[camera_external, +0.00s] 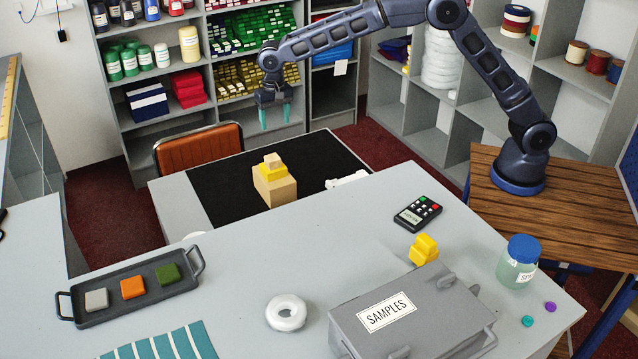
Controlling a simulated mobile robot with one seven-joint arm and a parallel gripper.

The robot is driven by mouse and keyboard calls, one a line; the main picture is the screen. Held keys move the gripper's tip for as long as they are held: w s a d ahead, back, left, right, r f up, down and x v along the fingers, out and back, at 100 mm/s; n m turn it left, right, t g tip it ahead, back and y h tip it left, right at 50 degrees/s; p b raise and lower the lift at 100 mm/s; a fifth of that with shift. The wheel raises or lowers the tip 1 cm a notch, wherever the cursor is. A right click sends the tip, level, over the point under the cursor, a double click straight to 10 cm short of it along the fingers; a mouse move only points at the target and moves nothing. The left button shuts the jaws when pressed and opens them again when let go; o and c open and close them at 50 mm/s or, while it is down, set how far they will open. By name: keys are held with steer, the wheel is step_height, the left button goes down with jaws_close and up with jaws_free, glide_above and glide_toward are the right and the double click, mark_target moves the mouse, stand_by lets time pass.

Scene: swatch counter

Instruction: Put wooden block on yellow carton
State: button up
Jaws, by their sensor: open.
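A small light wooden block (272,160) appears to sit on top of a yellow carton (267,173). The yellow carton rests on a larger tan box (271,190), which stands on the black mat of the lower table. My gripper (275,116) is open and empty, with teal fingertips pointing down. In the picture it is above the stack and apart from it. Another yellow object (424,250), like two small stacked blocks, stands on the grey counter behind the samples box.
The grey samples box (412,318), a calculator (418,212), a lidded jar (518,263), a white ring (286,313) and a tray (90,306) with three coloured pieces are on the counter (240,262). An orange chair (199,151) stands behind the black mat (225,180). Full shelves line the back.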

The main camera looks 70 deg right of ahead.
steer(key=s+d+r+n+t, duration=0.1)
steer(key=s+d+r, duration=0.4)
steer(key=s+r, duration=0.3)
steer(key=s+d+r+n, duration=0.2)
steer(key=s+d+r, duration=0.4)
steer(key=s, duration=0.5)
steer(key=s+d+r+n+t, duration=0.1)
steer(key=s+d+r, duration=0.4)
steer(key=s+r, duration=0.3)
steer(key=s+d+f+n, duration=0.1)
steer(key=s+d+f, duration=0.1)
steer(key=s, duration=0.8)
steer(key=s+d+f+n+t, duration=0.1)
steer(key=s+d+f+n, duration=0.1)
steer(key=s, duration=0.8)
steer(key=s+d+f+n+t, duration=0.1)
steer(key=s+d+f, duration=0.2)
steer(key=s, duration=0.7)
steer(key=shift+s+f+n, duration=0.2)
steer(key=shift+s+n, duration=0.1)
steer(key=shift+s, duration=0.05)
